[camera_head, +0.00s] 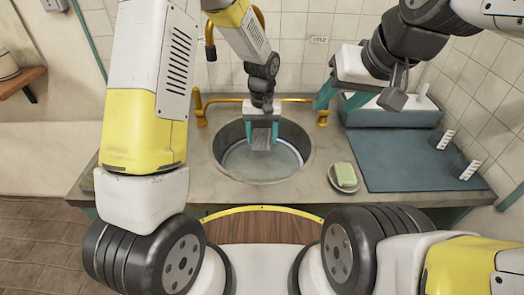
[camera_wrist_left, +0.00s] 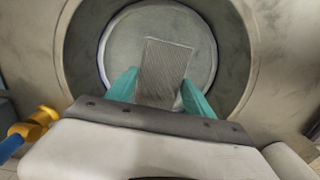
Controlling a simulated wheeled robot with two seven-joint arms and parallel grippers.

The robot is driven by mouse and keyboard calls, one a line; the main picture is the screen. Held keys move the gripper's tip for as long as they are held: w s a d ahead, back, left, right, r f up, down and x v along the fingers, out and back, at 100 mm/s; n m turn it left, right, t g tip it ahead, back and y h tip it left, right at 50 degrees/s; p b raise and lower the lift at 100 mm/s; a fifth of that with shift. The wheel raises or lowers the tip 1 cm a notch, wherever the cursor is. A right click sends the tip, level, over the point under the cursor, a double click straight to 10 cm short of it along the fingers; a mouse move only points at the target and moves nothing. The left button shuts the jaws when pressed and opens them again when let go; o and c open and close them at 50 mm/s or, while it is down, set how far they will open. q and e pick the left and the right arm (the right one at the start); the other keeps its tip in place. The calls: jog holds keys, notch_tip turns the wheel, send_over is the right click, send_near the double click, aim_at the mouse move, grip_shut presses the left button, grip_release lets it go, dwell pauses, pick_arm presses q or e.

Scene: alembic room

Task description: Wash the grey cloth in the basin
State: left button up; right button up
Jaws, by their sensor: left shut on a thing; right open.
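The grey cloth (camera_head: 262,140) hangs in my left gripper (camera_head: 261,136), over the round basin (camera_head: 225,178) set in the counter. In the left wrist view the cloth (camera_wrist_left: 163,70) is a ribbed grey rectangle between the teal fingers of the left gripper (camera_wrist_left: 160,92). Those fingers are shut on it. The basin (camera_wrist_left: 85,50) lies around and below it, with a pale round bottom that looks like shallow water. I cannot tell whether the cloth touches the water. My right gripper (camera_head: 338,92) is open and empty, above the counter to the right of the basin.
Brass taps (camera_head: 202,108) stand behind the basin, with another brass handle (camera_head: 322,115) at right. A green soap bar (camera_head: 345,174) sits on a dish at the front right. A blue-grey mat (camera_head: 400,165) with white-striped pegs (camera_head: 470,170) lies further right. A tiled wall closes the back.

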aim_at(262, 139)
pick_arm(q)
jog(key=shift+r, duration=3.15)
